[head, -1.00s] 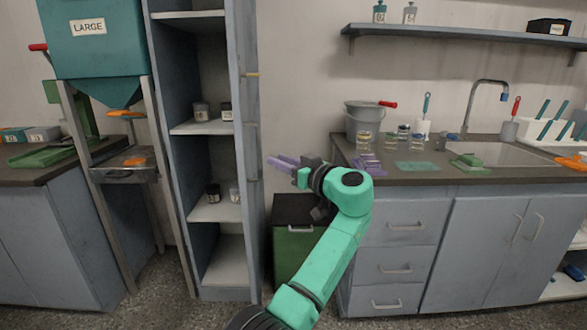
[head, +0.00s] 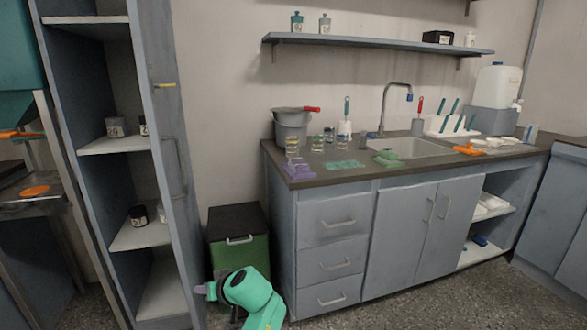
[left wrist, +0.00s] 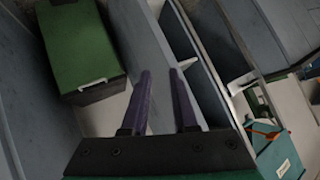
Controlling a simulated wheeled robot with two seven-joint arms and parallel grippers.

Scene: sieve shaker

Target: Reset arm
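My left gripper (head: 205,289) is low at the bottom of the head view, in front of the tall shelf unit and by the green bin. Only a bit of its purple fingers shows there, beside my green arm. In the left wrist view the two purple fingers of my left gripper (left wrist: 161,72) stand apart with nothing between them. The green bin (left wrist: 85,50) is at the upper left of that view. My right gripper is in no view.
The tall shelf unit (head: 170,130) with jars stands at left. The green bin with a dark lid (head: 238,220) stands between it and the drawer counter (head: 330,225). A bucket (head: 291,130), purple rack (head: 298,170) and sink (head: 410,148) are on the counter. Floor at front right is clear.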

